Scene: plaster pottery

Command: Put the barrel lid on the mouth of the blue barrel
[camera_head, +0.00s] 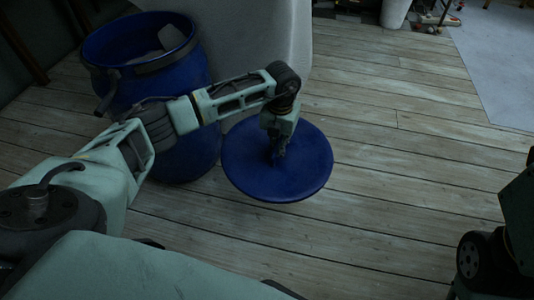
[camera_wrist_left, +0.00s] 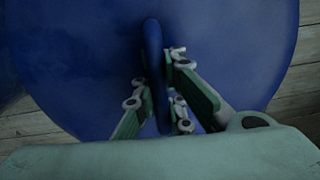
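The barrel lid (camera_head: 306,172) is a round blue disc, seen at the middle of the head view, to the right of the barrel. In the left wrist view the lid (camera_wrist_left: 80,60) fills most of the picture, with its upright blue handle (camera_wrist_left: 152,45) in the centre. My left gripper (camera_head: 278,152) is over the lid's middle. In the wrist view its fingers (camera_wrist_left: 158,82) are on both sides of the handle and appear shut on it. Whether the lid touches the floor is unclear. The blue barrel (camera_head: 190,80) stands upright, open-mouthed, partly hidden by my left arm. My right gripper is out of view.
A grey rounded block (camera_head: 265,35) stands behind the barrel and lid. A white bucket (camera_head: 395,12) and small clutter are at the top. A pale mat (camera_head: 500,70) lies at the upper right. The plank floor (camera_head: 400,170) right of the lid is clear.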

